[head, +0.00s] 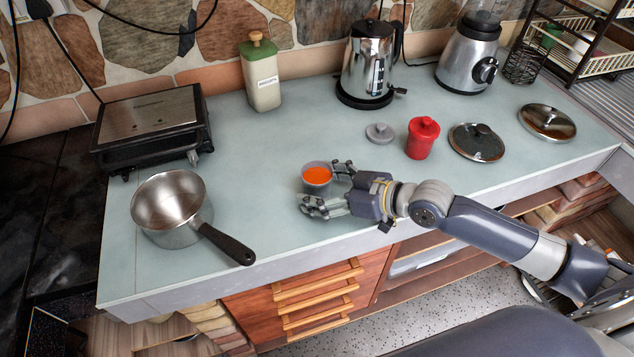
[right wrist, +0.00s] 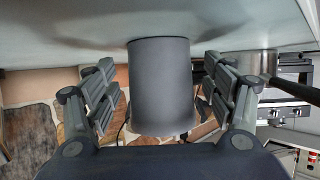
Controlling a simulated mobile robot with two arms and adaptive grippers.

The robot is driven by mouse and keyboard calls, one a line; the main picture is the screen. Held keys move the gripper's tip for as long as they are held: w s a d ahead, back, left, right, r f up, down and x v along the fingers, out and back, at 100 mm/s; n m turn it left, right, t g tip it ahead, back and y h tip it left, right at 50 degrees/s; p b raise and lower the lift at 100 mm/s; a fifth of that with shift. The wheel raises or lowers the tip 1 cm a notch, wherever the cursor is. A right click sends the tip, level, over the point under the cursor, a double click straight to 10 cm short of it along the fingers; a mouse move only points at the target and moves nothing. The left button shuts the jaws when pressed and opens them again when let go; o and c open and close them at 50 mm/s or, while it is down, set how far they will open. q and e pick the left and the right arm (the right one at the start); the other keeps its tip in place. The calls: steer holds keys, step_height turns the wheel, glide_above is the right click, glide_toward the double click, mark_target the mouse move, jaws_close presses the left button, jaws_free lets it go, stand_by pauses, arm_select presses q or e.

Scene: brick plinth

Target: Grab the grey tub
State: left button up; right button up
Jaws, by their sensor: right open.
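The grey tub (head: 315,186) stands upright on the counter, with an orange surface showing inside its rim. In the right wrist view the tub (right wrist: 160,85) shows as a plain grey cylinder in the middle. My right gripper (head: 328,188) is open, with one finger at the far side of the tub and one at the near side. In the wrist view, gaps show between the tub and both fingers, so they look apart from it. My left gripper is not in view.
A grey lid (head: 379,133) and a red canister (head: 422,138) stand behind my right gripper. A saucepan (head: 172,206) with a black handle (head: 228,244) is to the left. Two pot lids (head: 476,142) (head: 548,122) lie at the right. The counter (head: 262,175) left of the tub is clear.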

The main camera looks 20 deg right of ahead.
steer(key=shift+w+a+f, duration=0.2)
steer(key=shift+w+a, duration=0.1)
steer(key=shift+a, duration=0.1)
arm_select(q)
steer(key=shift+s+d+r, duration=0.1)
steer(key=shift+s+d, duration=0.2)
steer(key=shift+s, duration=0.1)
arm_select(e)
steer(key=shift+c, duration=0.5)
steer(key=c, duration=1.2)
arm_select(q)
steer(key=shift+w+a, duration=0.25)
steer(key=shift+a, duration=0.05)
arm_select(e)
steer(key=shift+r, duration=0.1)
steer(key=shift+c, duration=0.2)
steer(key=shift+r, duration=0.1)
